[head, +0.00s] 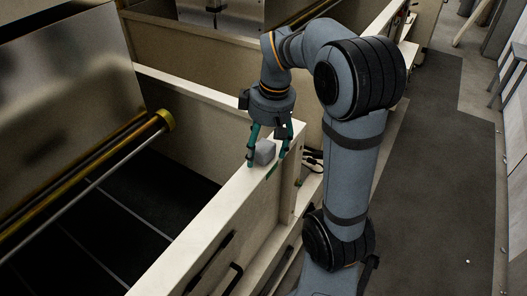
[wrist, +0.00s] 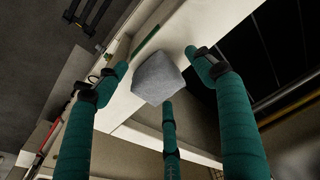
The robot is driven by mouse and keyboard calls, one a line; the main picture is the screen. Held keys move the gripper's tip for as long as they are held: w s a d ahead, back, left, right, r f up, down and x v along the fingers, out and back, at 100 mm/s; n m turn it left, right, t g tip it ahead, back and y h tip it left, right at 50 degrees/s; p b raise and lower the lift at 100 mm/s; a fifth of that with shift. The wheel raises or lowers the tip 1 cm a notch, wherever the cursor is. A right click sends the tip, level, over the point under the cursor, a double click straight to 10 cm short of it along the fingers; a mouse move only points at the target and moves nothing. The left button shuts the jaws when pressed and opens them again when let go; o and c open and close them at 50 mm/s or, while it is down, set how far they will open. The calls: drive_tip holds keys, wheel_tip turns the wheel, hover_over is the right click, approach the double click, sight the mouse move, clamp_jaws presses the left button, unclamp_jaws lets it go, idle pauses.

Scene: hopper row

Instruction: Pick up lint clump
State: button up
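The lint clump (head: 264,152) is a small grey, blocky lump. It sits on top of the pale hopper wall (head: 217,208), near a corner. It also shows in the wrist view (wrist: 158,79), near the middle. My gripper (head: 268,157) points down over it, with green-wrapped fingers spread around it. In the wrist view my gripper (wrist: 160,82) has one finger to the left, one to the right and one below the lump. The fingers look apart from the lump at the sides; whether the lower finger touches it I cannot tell.
The hopper's dark interior (head: 110,215) lies left of the wall, with a brass-coloured roller (head: 90,165) across it. A green strip (head: 272,170) is on the wall top close to the lump. Dark cables (head: 313,158) hang right of it. Grey floor (head: 430,200) is open at right.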

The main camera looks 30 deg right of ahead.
drive_tip(key=shift+d, duration=0.15)
drive_tip(key=shift+c, duration=1.3)
drive_tip(key=c, duration=0.7)
